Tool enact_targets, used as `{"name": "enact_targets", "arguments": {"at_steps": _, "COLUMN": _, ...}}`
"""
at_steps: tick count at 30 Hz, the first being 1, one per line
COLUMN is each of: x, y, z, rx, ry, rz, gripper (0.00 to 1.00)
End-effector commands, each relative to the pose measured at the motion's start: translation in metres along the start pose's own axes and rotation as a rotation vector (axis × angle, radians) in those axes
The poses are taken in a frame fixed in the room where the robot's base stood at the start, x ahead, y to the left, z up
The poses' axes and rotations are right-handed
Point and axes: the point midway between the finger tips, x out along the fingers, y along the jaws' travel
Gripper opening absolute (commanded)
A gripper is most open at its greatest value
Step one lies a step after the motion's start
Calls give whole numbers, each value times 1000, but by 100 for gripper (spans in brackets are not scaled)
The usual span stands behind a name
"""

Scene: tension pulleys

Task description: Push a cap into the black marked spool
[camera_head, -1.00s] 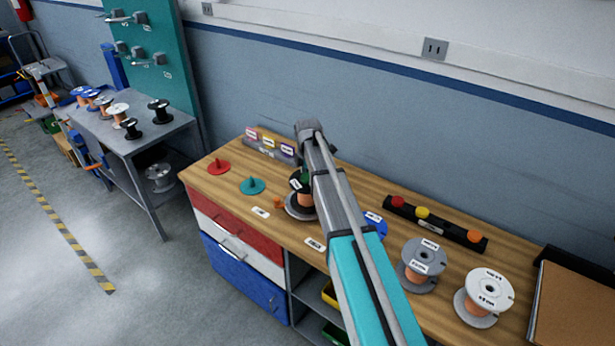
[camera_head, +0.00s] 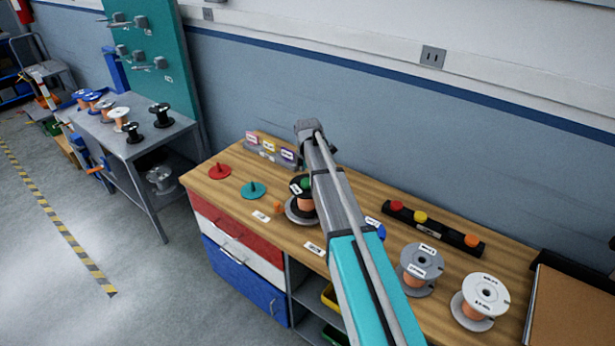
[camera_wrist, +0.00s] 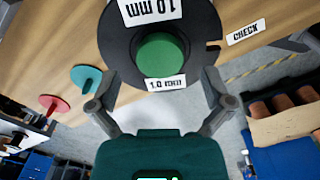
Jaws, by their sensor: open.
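The black marked spool (camera_head: 296,186) stands upright on the wooden bench, partly hidden behind my arm in the head view. It fills the top of the wrist view (camera_wrist: 113,47), with white "1.0 mm" labels on its flange. A round green cap (camera_wrist: 160,55) sits at the spool's centre, and the green also shows in the head view (camera_head: 306,183). I cannot tell how deep the cap is seated. My gripper (camera_wrist: 158,103) is open and empty, its fingers spread at the near side of the spool's flange, apart from the cap.
A black rack (camera_head: 448,238) holds red, yellow and orange caps. A grey spool (camera_head: 420,264) and a white spool (camera_head: 486,292) stand to the right. Red (camera_head: 220,172) and teal (camera_head: 252,190) pegged discs lie left. A small orange piece (camera_head: 278,207) lies beside the black spool.

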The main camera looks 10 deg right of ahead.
Motion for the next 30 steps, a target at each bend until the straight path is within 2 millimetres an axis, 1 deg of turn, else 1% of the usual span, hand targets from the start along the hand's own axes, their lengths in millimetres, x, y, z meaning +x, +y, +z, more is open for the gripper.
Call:
{"name": "enact_targets", "arguments": {"at_steps": 1, "x": -7, "y": 0, "z": -1, "rx": 0, "ry": 0, "rz": 0, "gripper": 100}}
{"name": "enact_targets", "arguments": {"at_steps": 3, "x": -14, "y": 0, "z": 0, "rx": 0, "ry": 0, "rz": 0, "gripper": 100}}
{"name": "enact_targets", "arguments": {"at_steps": 24, "x": -68, "y": 0, "z": 0, "rx": 0, "ry": 0, "rz": 0, "gripper": 100}}
{"name": "enact_targets", "arguments": {"at_steps": 28, "x": -77, "y": 0, "z": 0, "rx": 0, "ry": 0, "rz": 0, "gripper": 100}}
{"name": "enact_targets", "arguments": {"at_steps": 30, "x": -69, "y": -6, "z": -10, "rx": -3, "ry": 0, "rz": 0, "gripper": 100}}
